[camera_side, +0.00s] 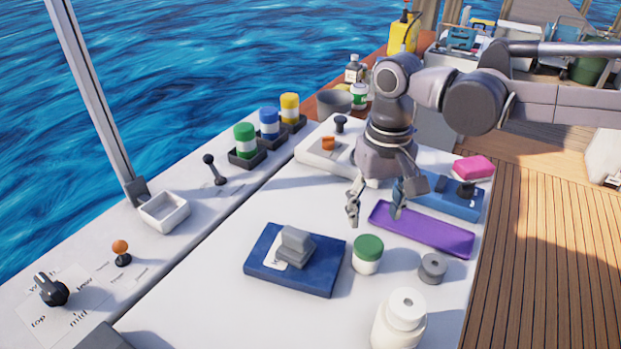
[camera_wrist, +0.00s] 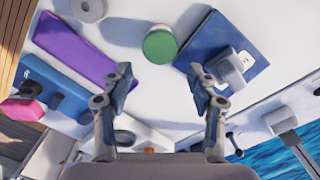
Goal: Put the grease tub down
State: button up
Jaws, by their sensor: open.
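A white tub with a green lid (camera_side: 367,254), which looks like the grease tub, stands upright on the white worktop (camera_side: 330,325). It also shows in the wrist view (camera_wrist: 160,45), just beyond the fingertips. My gripper (camera_side: 375,212) is open and empty above the worktop, behind the tub and apart from it. In the wrist view its two fingers (camera_wrist: 160,80) are spread wide with bare worktop between them. No label can be read on the tub.
A blue board with a grey block (camera_side: 293,245) lies left of the tub. A purple tray (camera_side: 425,230) lies behind it, to the right. A grey ring (camera_side: 432,268) and a white bottle (camera_side: 400,322) stand nearby. Green, blue and yellow canisters (camera_side: 268,123) stand in holders further left.

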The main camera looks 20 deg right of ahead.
jog(key=shift+d+r, duration=0.3)
jog(key=shift+r, duration=0.15)
jog(key=s+d+r+t, duration=0.1)
jog(key=s+d, duration=0.1)
jog(key=d, duration=0.5)
jog(key=s+d+t+y, duration=0.1)
jog(key=s+d+t, duration=0.1)
jog(key=d, duration=0.5)
jog(key=shift+d+r, duration=0.25)
jog(key=shift+r, duration=0.15)
jog(key=shift+o, duration=0.6)
jog(key=s+d+f+t, duration=0.2)
jog(key=s+d, duration=0.1)
jog(key=d, duration=0.2)
jog(key=s+d+f+t+h, duration=0.1)
jog(key=s+d+f+t, duration=0.1)
jog(key=s+d, duration=0.2)
jog(key=shift+s+d+f, duration=0.15)
jog(key=shift+d+f, duration=0.2)
jog(key=shift+d, duration=0.6)
jog(key=shift+o, duration=0.9)
jog(key=shift+s+d+f, duration=0.1)
jog(key=shift+d, duration=0.05)
